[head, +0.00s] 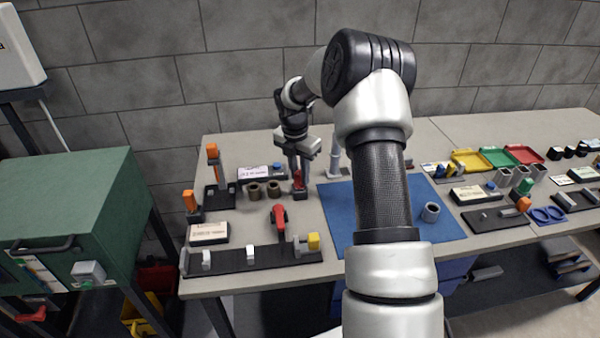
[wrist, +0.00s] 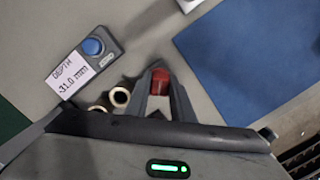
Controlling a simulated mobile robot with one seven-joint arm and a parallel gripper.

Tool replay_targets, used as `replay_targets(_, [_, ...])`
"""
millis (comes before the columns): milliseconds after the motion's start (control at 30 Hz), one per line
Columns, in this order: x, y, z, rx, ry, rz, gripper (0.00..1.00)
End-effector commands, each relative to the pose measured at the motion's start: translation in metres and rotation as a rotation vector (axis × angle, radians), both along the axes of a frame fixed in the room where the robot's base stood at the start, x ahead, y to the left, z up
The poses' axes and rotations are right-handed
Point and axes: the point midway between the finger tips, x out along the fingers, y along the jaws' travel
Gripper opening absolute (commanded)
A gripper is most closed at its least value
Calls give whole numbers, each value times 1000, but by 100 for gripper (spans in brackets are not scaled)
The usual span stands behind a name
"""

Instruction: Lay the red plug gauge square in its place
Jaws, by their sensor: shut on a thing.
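The red plug gauge (head: 297,178) is between the fingers of my gripper (head: 299,172) over the left part of the grey table, left of the blue mat. In the wrist view its red end (wrist: 160,78) shows between the grey fingertips of my gripper (wrist: 160,88), which are shut on it. It looks about upright in the head view, with a dark part (head: 299,192) low down. I cannot tell whether it touches the table. Its place cannot be made out for certain.
Two brown rings (head: 263,190) stand close left of my gripper, near a labelled depth box with a blue button (wrist: 92,46). Orange-topped pieces (head: 213,152) are farther left. A red-handled tool (head: 279,214) and a black rail (head: 235,260) lie in front. The blue mat (head: 336,205) is largely clear.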

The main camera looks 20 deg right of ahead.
Motion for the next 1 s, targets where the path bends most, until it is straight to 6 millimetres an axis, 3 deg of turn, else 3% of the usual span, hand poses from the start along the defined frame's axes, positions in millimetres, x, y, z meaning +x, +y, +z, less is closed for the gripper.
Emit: replay_targets(1000, [0,0,-10,0,-1,0,0])
